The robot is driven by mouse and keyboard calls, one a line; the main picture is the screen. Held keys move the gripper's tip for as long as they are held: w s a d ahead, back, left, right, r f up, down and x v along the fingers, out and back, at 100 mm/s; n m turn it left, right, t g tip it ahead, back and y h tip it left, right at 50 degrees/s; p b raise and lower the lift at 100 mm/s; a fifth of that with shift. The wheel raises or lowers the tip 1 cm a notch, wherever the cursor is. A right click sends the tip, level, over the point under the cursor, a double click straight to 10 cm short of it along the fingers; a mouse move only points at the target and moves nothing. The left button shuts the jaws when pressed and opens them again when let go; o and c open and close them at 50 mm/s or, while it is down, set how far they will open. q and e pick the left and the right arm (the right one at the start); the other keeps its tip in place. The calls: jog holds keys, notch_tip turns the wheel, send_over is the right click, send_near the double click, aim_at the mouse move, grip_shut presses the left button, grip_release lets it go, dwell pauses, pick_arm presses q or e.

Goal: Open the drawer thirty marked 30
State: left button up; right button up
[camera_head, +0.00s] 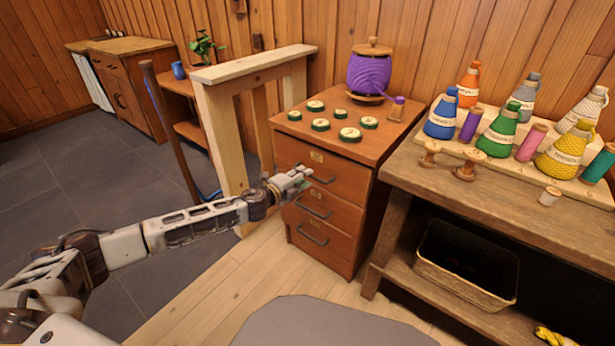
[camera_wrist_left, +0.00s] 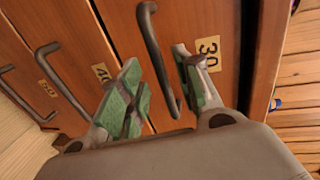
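The wooden cabinet has three drawers, stacked one above another. The top drawer, marked 30 (camera_head: 321,172), is closed. Its plate reads 30 in the left wrist view (camera_wrist_left: 207,52). Its dark bar handle (camera_wrist_left: 155,50) runs between the two green-padded fingers of my left gripper (camera_wrist_left: 162,92). The fingers are apart on either side of the handle, and a gap shows by it. In the head view my left gripper (camera_head: 298,179) is at the front of the top drawer, partly covering its handle. My right gripper is in neither view.
The drawers marked 40 (camera_wrist_left: 101,72) and 50 (camera_wrist_left: 48,88) are closed, with similar handles. Green discs (camera_head: 350,134) and a purple yarn spool (camera_head: 369,72) stand on the cabinet top. A wooden frame (camera_head: 215,110) stands left, a workbench (camera_head: 480,205) right. The floor in front is clear.

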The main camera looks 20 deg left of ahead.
pick_arm(q)
jog(key=x, duration=0.3)
jog(key=shift+b, duration=0.3)
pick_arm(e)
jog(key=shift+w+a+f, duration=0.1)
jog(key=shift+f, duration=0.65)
pick_arm(q)
grip_shut()
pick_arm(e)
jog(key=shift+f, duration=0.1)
